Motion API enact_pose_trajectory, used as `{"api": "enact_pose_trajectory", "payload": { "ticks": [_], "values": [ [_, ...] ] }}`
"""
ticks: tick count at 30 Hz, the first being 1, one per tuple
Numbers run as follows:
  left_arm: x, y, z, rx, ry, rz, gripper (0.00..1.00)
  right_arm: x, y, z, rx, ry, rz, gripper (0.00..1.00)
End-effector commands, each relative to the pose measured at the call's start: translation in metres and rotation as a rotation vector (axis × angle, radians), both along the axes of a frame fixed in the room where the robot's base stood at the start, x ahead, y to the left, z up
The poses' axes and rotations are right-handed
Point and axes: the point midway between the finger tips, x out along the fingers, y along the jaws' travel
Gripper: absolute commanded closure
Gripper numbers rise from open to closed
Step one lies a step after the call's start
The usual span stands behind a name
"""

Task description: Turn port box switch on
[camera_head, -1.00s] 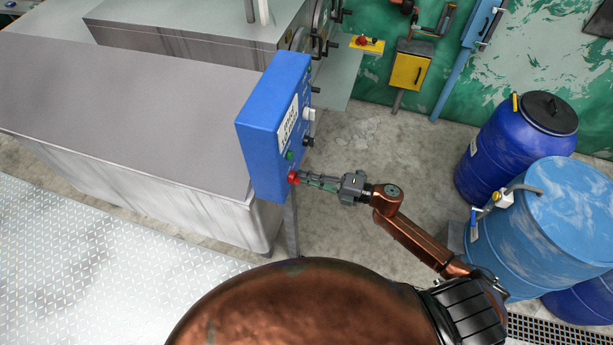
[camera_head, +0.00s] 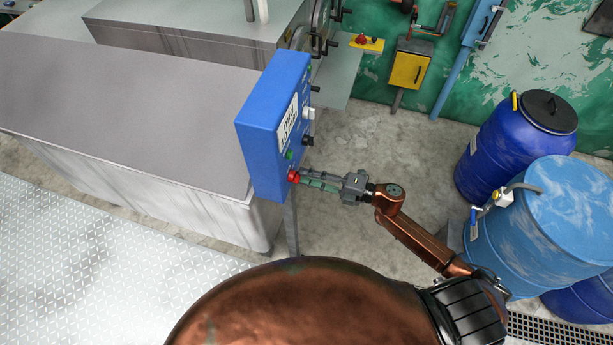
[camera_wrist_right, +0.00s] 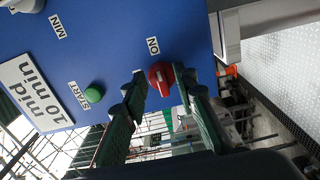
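The port box (camera_head: 268,122) is a blue box on a post, in the middle of the head view. Its red switch (camera_head: 293,176) is low on the face. The right wrist view shows the red switch (camera_wrist_right: 161,77) beside an "ON" label. My right gripper (camera_head: 302,179) is at the switch, coming from the right. In the right wrist view its two green fingers (camera_wrist_right: 162,90) are apart, one on each side of the switch, with small gaps visible. Whether they touch it is unclear. My left gripper is not in view.
A green start button (camera_wrist_right: 94,94) sits close to one finger, and a white knob (camera_head: 308,113) is higher on the box. A large grey tank (camera_head: 120,110) stands left of the box. Blue barrels (camera_head: 540,220) stand at right. The concrete floor between is clear.

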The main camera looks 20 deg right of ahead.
Motion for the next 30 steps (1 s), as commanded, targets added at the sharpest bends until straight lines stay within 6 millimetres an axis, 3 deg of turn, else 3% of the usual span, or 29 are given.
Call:
{"api": "enact_pose_trajectory", "payload": {
  "ticks": [16, 30],
  "values": [
    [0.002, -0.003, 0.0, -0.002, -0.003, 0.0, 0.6, -0.056, -0.083, -0.001, -0.001, 0.002, -0.002, 0.74],
    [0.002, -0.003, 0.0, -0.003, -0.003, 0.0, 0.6, -0.064, -0.094, -0.001, -0.001, 0.001, 0.0, 0.74]
  ]
}}
